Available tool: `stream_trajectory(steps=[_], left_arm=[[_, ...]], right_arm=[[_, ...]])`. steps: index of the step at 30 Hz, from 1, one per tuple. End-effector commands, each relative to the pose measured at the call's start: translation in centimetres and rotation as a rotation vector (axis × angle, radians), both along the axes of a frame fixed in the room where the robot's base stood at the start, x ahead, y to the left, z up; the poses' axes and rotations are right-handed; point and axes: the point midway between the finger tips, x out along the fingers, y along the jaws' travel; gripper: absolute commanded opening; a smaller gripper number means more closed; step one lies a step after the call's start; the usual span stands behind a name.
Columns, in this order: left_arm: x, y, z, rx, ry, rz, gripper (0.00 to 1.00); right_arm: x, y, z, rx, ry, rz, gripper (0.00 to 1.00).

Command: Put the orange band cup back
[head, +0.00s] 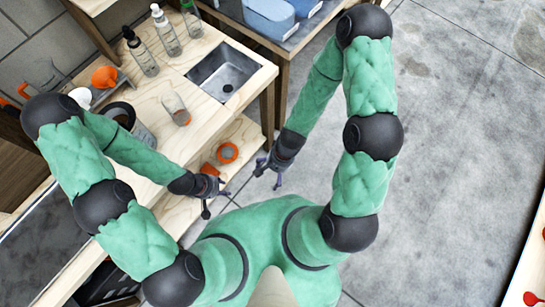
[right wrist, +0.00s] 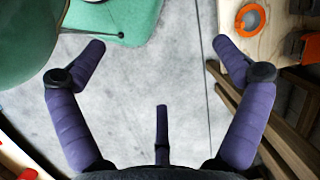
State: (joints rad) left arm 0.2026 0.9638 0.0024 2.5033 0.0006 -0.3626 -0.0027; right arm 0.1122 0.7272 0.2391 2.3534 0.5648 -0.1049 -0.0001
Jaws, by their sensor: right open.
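A steel sink (head: 222,76) is set into the counter. An orange funnel-like piece (head: 105,77) and a dark round item (head: 119,115) are at the left. Another orange piece (head: 209,169) is on the lower shelf.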

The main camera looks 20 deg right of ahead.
Motion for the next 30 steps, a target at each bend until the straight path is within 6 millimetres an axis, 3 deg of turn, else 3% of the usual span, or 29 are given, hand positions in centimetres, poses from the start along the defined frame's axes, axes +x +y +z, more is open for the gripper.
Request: stream_trajectory(steps=[3,10,30], left_arm=[[0.0,0.0,0.0,0.0,0.0,0.0,0.4],[0.0,0.0,0.0,0.0,0.0,0.0,0.4],[0.0,0.0,0.0,0.0,0.0,0.0,0.4]], right_arm=[[-0.2,-0.8,-1.6,-0.002,-0.09,0.168,0.98],[0.2,-0.4,-2.8,0.039,-0.236,0.366,0.98],[0.4,-0.2,-2.9,0.053,-0.27,0.405,0.98]])
